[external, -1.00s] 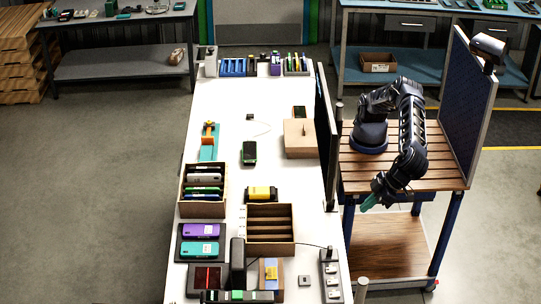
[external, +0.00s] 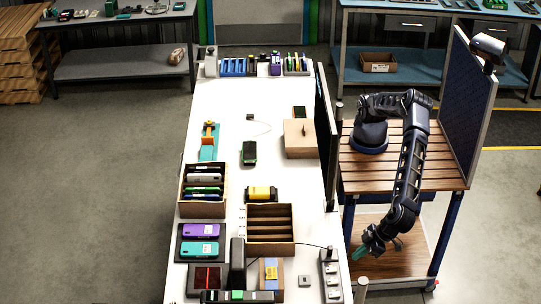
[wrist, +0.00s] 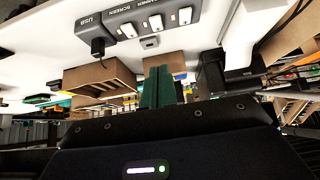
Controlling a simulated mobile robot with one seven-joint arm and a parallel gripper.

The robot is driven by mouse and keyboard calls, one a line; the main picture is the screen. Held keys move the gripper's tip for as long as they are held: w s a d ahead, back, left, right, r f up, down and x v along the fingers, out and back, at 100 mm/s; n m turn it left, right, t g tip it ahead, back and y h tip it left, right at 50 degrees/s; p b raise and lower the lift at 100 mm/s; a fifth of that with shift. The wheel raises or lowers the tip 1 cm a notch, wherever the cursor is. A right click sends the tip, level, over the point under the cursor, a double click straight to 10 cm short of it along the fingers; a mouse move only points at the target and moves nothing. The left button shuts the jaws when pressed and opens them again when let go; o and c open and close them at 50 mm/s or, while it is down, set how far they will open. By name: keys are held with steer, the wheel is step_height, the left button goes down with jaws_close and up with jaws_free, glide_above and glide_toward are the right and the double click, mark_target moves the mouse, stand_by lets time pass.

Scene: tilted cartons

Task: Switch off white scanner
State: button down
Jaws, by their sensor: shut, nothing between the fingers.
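A dark grey power strip (external: 326,258) lies at the near right corner of the white table. In the wrist view the strip (wrist: 112,24) carries white rocker switches (wrist: 156,22) and labels reading USB, SCREEN and, partly cut off, what looks like SCANNER. A black plug (wrist: 97,46) sits at its USB end. I cannot pick out a white scanner. My gripper (external: 361,251) is off the table's right edge, to the right of the strip and apart from it. Its green fingers (wrist: 158,88) are shut and empty.
A dark upright screen (external: 325,140) stands along the table's right edge. An open brown divided box (external: 270,247) and a small grey block (external: 305,281) are left of the strip. A post (external: 361,290) rises near my gripper.

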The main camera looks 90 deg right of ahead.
steer(key=shift+f, duration=0.1)
glide_above(329, 282)
steer(key=s, duration=0.3)
step_height(329, 282, down, 8)
steer(key=f, duration=0.3)
steer(key=shift+s, duration=0.25)
steer(key=shift+s+f, duration=0.1)
steer(key=shift+f, duration=0.3)
steer(key=shift+s+f, duration=0.15)
steer(key=shift+f, duration=0.15)
steer(key=shift+w+r, duration=0.4)
steer(key=shift+w, duration=0.3)
